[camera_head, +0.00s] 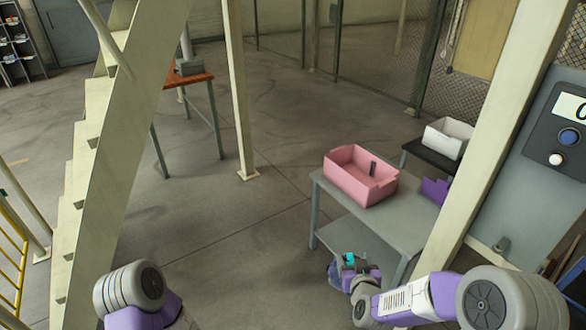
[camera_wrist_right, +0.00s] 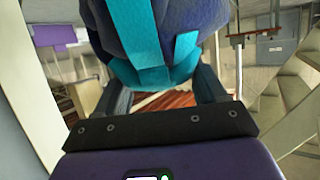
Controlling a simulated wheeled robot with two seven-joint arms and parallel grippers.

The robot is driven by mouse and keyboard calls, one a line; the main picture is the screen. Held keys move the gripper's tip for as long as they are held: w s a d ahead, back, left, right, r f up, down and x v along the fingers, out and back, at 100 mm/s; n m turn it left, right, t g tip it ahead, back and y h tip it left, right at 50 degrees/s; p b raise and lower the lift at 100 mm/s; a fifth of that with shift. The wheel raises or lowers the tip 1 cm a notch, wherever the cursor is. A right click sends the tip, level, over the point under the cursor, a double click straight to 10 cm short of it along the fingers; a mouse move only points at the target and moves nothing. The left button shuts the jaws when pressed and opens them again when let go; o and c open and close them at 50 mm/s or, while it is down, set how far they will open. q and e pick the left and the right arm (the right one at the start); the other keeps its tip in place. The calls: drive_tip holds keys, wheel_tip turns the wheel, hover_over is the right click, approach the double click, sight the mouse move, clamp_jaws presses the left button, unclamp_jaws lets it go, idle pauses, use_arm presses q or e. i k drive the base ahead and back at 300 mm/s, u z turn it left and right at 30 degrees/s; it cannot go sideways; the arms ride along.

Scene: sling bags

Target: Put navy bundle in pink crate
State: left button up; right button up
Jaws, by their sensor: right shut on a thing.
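The navy bundle (camera_wrist_right: 135,15) with teal straps fills the top middle of the right wrist view. My right gripper (camera_wrist_right: 163,88) is shut on it, with one finger on each side. In the head view the right gripper (camera_head: 356,264) is low, in front of the grey table, and the navy bundle (camera_head: 334,273) shows only in part beside it. The pink crate (camera_head: 343,181) stands on the table top, above and beyond the gripper. A small dark upright piece shows in the crate. My left gripper is out of view; only part of its arm shows.
The grey table (camera_head: 400,222) has a lower shelf. A purple crate (camera_head: 436,190) sits right of the pink one, partly behind a slanted cream post (camera_head: 480,140). A white crate (camera_head: 447,141) stands on a dark table behind. Open floor (camera_head: 225,240) lies left of the table.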

sight(354, 175)
drive_tip(key=u, duration=0.45)
drive_tip(key=i, duration=1.75)
drive_tip(key=z, duration=0.9)
drive_tip(key=i, duration=1.45)
drive_tip(key=z, duration=0.4)
